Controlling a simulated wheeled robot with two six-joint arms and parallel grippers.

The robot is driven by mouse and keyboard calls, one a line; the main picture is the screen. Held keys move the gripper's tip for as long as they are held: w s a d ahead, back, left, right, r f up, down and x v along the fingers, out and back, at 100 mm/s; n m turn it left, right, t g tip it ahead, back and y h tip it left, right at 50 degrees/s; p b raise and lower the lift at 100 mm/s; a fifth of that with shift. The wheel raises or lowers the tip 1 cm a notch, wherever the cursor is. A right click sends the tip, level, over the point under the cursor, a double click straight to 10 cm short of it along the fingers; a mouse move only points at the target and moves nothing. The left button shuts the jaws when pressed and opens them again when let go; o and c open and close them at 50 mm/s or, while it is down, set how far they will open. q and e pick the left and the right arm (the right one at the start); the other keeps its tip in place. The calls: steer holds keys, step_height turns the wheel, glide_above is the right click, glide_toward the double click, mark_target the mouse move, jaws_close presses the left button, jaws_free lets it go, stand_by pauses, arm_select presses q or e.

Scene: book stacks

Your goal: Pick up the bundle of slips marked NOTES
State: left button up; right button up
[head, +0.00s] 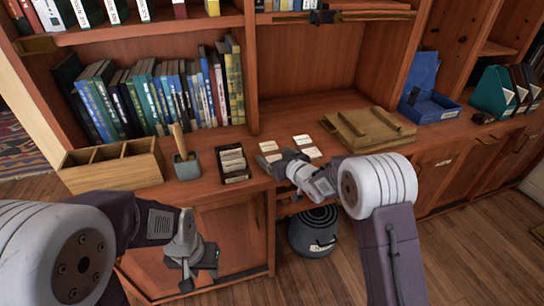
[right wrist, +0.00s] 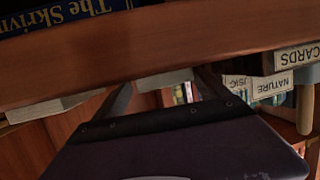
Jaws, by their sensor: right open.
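Several pale bundles of slips lie on the wooden counter in the head view, one at the back left (head: 268,146), one at the back right (head: 301,139) and one at the front right (head: 312,153). Their writing is too small to read, so I cannot tell which is marked NOTES. My right gripper (head: 268,161) is at the near left side of this group, partly hiding a bundle. In the right wrist view it is open (right wrist: 166,86), with a pale block (right wrist: 165,79) showing between its fingers. My left gripper (head: 192,272) hangs low before the cabinet; its jaws are unclear.
A dark card tray (head: 248,178) and a grey pot with a wooden handle (head: 188,168) stand left of the slips. A divided wooden box (head: 138,173) is further left. A wooden press-like board (head: 345,134) is at right. Books fill the shelf behind.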

mark_target(277, 155)
steer(key=shift+r, duration=0.15)
steer(key=c, duration=1.6)
steer(key=shift+r, duration=0.5)
steer(key=r, duration=0.1)
steer(key=r+p, duration=0.1)
steer(key=r, duration=0.1)
steer(key=r+p, duration=0.1)
steer(key=shift+w+d+r, duration=0.15)
steer(key=shift+w+d, duration=0.25)
steer(key=w+d+r+p, duration=0.5)
steer(key=w+d+p, duration=0.1)
steer(key=w+d, duration=0.1)
steer(key=shift+w+r, duration=0.3)
steer(key=shift+w, duration=0.1)
